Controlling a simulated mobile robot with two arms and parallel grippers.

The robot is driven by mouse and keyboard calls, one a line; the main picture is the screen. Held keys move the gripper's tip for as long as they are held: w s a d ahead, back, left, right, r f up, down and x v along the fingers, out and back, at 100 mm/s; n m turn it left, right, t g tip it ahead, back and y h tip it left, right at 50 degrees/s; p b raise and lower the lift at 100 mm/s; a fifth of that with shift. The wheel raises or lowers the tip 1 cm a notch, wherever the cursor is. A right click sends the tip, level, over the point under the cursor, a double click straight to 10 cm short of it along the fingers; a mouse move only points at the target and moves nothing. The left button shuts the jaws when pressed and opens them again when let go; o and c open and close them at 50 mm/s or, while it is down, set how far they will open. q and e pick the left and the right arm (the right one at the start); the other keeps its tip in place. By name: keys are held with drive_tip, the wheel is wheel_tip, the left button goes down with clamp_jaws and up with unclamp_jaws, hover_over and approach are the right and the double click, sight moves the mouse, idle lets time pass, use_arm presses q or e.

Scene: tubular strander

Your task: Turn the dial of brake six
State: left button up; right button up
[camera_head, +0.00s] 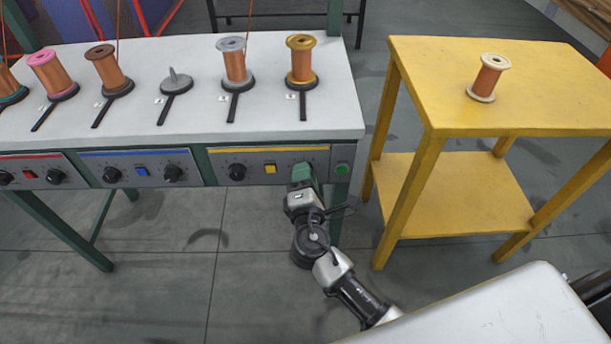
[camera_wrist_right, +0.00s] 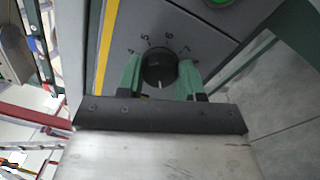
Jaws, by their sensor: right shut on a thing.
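The yellow-striped panel (camera_head: 251,164) on the bench front has a black dial (camera_head: 237,171) at its left. Its right dial is hidden behind my right gripper (camera_head: 303,173) in the head view. In the right wrist view, that right dial (camera_wrist_right: 159,66) is a round black knob with a pale pointer line and printed numbers around it. The green fingers of my right gripper (camera_wrist_right: 160,76) are shut on it, one on each side. The number six label cannot be read in the head view. My left gripper is not in view.
A green button (camera_head: 342,169) sits just right of the gripped dial. A gold-rimmed copper spool (camera_head: 301,62) stands on the bench above. A yellow table (camera_head: 443,92) with one spool (camera_head: 488,77) is at the right. A blue-striped panel (camera_head: 120,168) is farther left.

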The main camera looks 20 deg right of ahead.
drive_tip(key=o, duration=0.9)
drive_tip(key=shift+s, duration=0.1)
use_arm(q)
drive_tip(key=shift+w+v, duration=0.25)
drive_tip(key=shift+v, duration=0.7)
use_arm(e)
drive_tip(key=v, duration=1)
drive_tip(key=shift+s+a, duration=0.1)
drive_tip(key=shift+s, duration=0.25)
